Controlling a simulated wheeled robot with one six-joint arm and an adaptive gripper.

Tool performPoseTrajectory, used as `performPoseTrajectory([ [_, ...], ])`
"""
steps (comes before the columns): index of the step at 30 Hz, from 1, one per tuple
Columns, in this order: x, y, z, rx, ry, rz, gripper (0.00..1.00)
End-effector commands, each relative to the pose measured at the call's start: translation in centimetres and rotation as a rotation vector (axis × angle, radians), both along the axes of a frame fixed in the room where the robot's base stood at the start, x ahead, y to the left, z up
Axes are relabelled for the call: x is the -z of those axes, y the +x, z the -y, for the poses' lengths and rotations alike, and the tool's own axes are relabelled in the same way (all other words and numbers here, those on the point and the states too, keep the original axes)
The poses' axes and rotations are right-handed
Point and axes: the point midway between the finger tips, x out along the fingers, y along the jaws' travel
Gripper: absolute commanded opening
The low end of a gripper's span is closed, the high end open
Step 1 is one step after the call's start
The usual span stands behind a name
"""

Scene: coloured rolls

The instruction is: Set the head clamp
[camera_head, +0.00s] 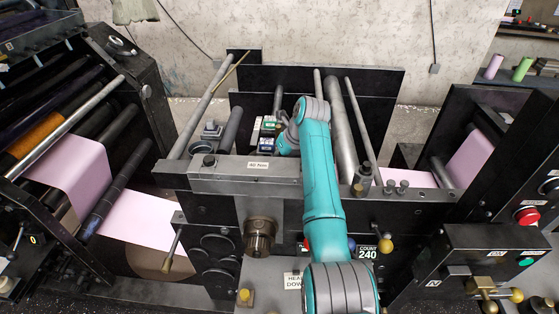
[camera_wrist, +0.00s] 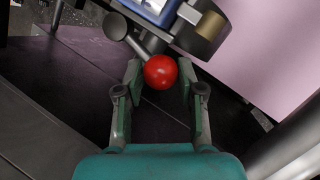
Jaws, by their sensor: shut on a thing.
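In the wrist view a red ball knob (camera_wrist: 160,72) sits between the fingertips of my gripper (camera_wrist: 160,80), which is shut on it. A dark lever rod (camera_wrist: 142,46) runs from the knob up and left to a round dark end (camera_wrist: 115,26). A dark cylinder with a brass-coloured band (camera_wrist: 209,27) and a blue-and-white part (camera_wrist: 155,8) are just above. A steel block (camera_head: 240,175) carries a "40 Nm" label.
Pink web (camera_head: 75,170) runs at the left, and a pink sheet (camera_head: 470,158) shows at the right. Long rollers (camera_head: 342,120) stand close beside my arm.

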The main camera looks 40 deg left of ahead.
Motion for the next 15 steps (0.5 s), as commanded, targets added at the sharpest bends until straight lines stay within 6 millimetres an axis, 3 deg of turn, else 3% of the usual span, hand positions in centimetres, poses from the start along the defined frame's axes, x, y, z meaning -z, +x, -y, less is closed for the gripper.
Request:
performPoseTrajectory([
  [15,-0.19,0.23,0.0,0.147,0.005,0.005,0.0],
])
